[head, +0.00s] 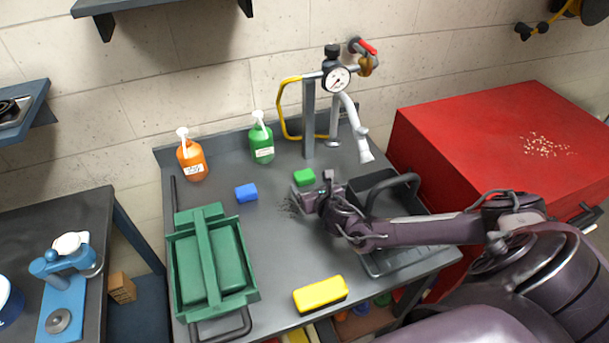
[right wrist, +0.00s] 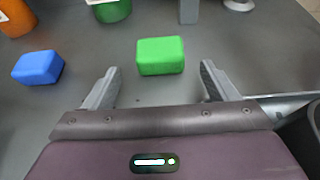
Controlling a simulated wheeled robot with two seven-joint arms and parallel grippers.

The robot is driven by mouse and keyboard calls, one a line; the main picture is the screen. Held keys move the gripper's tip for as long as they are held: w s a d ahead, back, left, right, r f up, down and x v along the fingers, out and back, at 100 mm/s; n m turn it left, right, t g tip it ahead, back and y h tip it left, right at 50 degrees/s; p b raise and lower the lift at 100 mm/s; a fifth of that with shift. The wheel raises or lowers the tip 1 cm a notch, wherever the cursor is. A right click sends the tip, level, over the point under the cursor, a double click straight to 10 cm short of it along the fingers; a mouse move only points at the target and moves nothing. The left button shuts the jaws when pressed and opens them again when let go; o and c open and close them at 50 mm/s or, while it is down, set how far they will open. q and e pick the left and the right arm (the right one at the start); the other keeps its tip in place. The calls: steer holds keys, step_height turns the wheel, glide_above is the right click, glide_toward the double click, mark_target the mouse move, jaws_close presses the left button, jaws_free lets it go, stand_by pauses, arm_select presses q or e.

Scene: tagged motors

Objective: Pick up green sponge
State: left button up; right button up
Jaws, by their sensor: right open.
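The green sponge (head: 304,177) is a small block lying on the grey bench top, in front of the tap stand. In the right wrist view the green sponge (right wrist: 161,56) lies just beyond my fingertips, centred between them. My right gripper (head: 312,194) is open and empty, just in front of the sponge and apart from it. Its two fingers also show spread in the right wrist view (right wrist: 160,75). My left gripper is not in either view.
A blue sponge (head: 246,193) lies to the left, and a yellow sponge (head: 320,294) near the front edge. A green bottle (head: 261,142) and orange bottle (head: 191,160) stand behind. A green toolbox (head: 183,262) sits at left. A dark basin (head: 384,262) lies under my right arm.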

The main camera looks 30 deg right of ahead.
mark_target(304, 177)
steer(key=shift+x, duration=1.45)
steer(key=c, duration=1.1)
steer(key=shift+o, duration=0.2)
steer(key=shift+r, duration=0.1)
